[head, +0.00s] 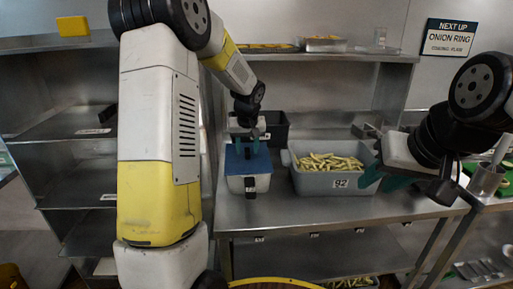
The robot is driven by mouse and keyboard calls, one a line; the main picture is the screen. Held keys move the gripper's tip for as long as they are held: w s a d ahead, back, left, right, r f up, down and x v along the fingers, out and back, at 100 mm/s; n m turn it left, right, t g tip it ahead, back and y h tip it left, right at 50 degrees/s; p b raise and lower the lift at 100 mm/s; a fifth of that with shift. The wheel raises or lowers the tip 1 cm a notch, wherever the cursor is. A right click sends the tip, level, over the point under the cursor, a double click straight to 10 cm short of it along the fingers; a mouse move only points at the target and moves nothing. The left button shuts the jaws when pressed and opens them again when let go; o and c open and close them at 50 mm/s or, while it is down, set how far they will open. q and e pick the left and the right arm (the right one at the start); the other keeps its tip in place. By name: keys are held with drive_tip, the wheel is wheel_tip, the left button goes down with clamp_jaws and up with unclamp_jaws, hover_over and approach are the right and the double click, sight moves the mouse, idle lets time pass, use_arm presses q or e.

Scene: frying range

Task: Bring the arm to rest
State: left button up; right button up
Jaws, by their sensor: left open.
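My left arm comes in from the left, and its left gripper (248,146) points down over a white container with a blue lid (249,184). My right gripper (382,183) is at the right, beside the right end of a grey bin of fries (325,182) labelled 92. Its teal fingers look spread, with nothing seen between them.
A steel table (300,212) carries the bins, with a dark bin (274,128) behind the lidded container. A steel shelf (340,57) with trays runs above. A metal pot (486,179) stands at the right.

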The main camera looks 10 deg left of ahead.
use_arm(q)
drive_tip(key=s+d+r+m+t+h, duration=0.1)
drive_tip(key=s+d+r, duration=0.1)
drive_tip(key=s+r, duration=1.25)
drive_tip(key=s+d+f+m+t+h, duration=0.1)
drive_tip(key=s+d+m+h, duration=0.1)
drive_tip(key=s, duration=1.5)
drive_tip(key=shift+s+d+m, duration=0.25)
drive_tip(key=shift+s+m, duration=0.1)
drive_tip(key=shift+m, duration=0.05)
drive_tip(key=shift+f, duration=0.1)
